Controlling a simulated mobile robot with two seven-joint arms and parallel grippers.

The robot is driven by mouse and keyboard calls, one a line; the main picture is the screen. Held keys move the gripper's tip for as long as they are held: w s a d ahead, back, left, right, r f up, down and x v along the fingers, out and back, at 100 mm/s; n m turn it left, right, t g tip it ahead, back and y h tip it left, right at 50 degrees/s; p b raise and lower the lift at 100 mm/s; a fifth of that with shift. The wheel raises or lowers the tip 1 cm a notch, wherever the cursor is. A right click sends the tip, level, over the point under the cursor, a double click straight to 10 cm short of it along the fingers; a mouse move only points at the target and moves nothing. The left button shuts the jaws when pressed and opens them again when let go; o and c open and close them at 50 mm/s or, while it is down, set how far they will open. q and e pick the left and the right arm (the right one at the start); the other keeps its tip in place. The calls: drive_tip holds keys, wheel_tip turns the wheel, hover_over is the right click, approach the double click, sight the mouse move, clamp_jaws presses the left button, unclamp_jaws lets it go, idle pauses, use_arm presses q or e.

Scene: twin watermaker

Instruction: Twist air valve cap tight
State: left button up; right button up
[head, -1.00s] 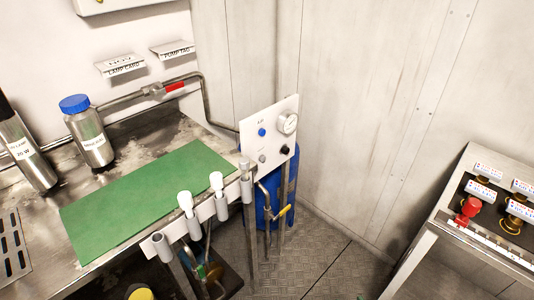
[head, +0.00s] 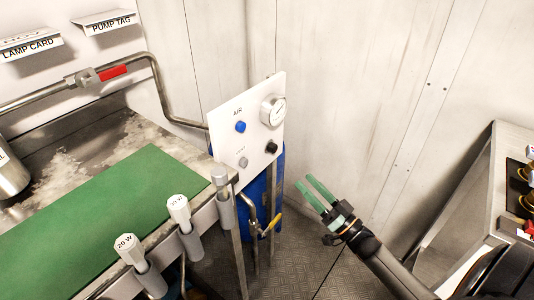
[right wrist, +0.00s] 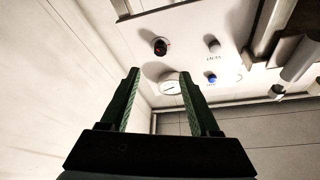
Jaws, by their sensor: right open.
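The white panel (head: 258,95) stands at the right end of the bench. A small blue cap (head: 240,127) sits on it below the label AIR. The blue cap also shows in the right wrist view (right wrist: 210,77), where the panel appears upside down. My right gripper (head: 305,184) is open and empty, to the right of the panel and apart from it. In the right wrist view its two green fingers (right wrist: 158,77) are spread, with the gauge (right wrist: 171,86) between and beyond them. My left gripper is not in view.
The panel also holds a black knob (head: 271,147) and a grey knob (head: 243,162). Below it are a blue tank (head: 276,190) and a pipe with a yellow handle (head: 272,224). Labelled tubes (head: 178,212) line the bench edge by the green mat (head: 115,205). A console stands far right.

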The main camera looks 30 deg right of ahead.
sight(275, 150)
drive_tip(key=x, duration=1.1)
drive_tip(key=shift+w+a+r, duration=0.1)
drive_tip(key=shift+w, duration=0.25)
drive_tip(key=shift+c, duration=0.4)
clamp_jaws()
